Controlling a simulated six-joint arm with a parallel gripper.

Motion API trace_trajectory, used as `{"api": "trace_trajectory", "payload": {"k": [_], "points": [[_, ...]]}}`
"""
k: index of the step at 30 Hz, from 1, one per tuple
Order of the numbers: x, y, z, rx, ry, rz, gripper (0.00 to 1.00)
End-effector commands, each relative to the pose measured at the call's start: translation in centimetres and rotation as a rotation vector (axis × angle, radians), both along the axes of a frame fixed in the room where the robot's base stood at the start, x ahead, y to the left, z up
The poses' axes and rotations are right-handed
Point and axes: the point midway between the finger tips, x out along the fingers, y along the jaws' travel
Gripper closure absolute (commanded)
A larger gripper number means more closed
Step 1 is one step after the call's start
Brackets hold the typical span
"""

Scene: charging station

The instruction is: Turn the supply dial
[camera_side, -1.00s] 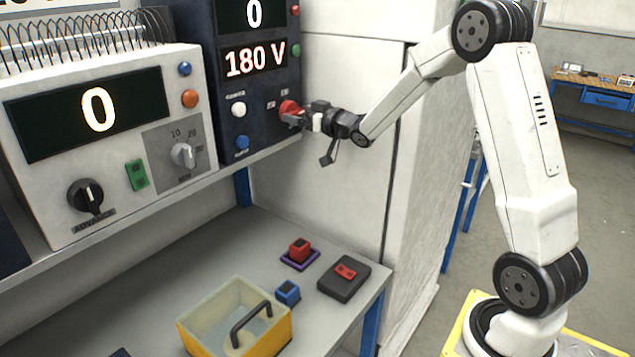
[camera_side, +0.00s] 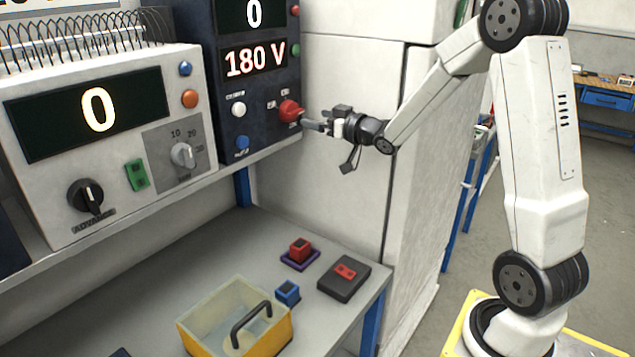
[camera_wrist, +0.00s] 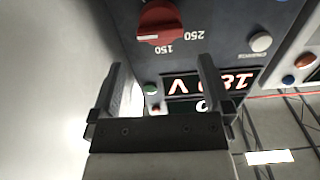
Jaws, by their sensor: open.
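The red supply dial (camera_side: 289,111) is on the lower right of the dark blue panel (camera_side: 258,96), whose display (camera_side: 255,60) reads 180 V. In the wrist view the red dial (camera_wrist: 160,24) appears upside down, beside the marks 150 and 250. My gripper (camera_side: 316,125) is in front of the panel, just right of the dial and apart from it. In the wrist view its two fingers (camera_wrist: 160,78) are spread with nothing between them, and the dial lies beyond their tips.
A white unit with a display reading 0 (camera_side: 98,110) stands left of the panel on the shelf. Below, the bench holds a yellow-sided bin (camera_side: 270,340), a blue block (camera_side: 287,292), a red block (camera_side: 299,248) and a black box (camera_side: 344,279). A pale cabinet (camera_side: 345,60) stands behind my gripper.

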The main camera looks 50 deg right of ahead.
Motion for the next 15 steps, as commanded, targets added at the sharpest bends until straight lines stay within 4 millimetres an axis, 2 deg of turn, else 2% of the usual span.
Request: {"api": "trace_trajectory", "payload": {"k": [15], "points": [[0.69,0.02,0.04,0.000,-0.001,0.000,0.00]]}}
